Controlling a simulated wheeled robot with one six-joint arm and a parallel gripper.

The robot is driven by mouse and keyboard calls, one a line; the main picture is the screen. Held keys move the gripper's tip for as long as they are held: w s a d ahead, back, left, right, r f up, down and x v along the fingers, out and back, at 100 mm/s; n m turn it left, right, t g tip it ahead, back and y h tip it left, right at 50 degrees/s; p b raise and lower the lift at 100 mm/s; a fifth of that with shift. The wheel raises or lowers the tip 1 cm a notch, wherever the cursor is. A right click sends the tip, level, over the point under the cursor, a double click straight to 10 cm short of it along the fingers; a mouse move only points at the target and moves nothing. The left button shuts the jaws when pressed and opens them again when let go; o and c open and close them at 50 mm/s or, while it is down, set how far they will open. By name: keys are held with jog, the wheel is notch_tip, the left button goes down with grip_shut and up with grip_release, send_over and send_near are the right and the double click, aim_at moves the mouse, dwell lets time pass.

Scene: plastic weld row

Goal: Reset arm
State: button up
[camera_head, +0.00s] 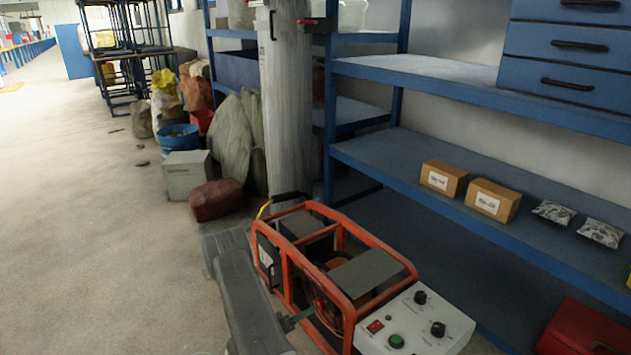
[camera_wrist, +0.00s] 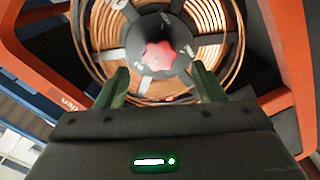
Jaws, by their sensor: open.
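My gripper (camera_wrist: 160,88) shows in the wrist view with its two green fingers apart and nothing between them. It faces a wire spool (camera_wrist: 160,45) with copper-coloured wire and a red star-shaped hub, inside an orange frame. In the head view my dark grey arm reaches to the near left side of the orange-framed machine (camera_head: 385,258). Whether the fingers touch the spool cannot be told.
A white control box (camera_head: 415,325) with knobs is on the machine's front. Blue shelves (camera_head: 480,95) stand at right, holding two cardboard boxes (camera_head: 443,178) and two clear bags (camera_head: 553,212). Sacks, a blue bucket (camera_head: 178,138) and a white box (camera_head: 187,174) stand behind.

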aim_at(319, 306)
jog(key=b+x, duration=0.1)
jog(key=x, duration=0.4)
jog(key=shift+w+d+b, duration=0.15)
jog(key=shift+d+b, duration=0.15)
jog(key=shift+d, duration=0.05)
jog(key=shift+a+n, duration=0.25)
jog(key=shift+n, duration=0.65)
jog(key=n, duration=1.4)
jog(key=shift+n, duration=0.3)
jog(key=shift+r, duration=0.15)
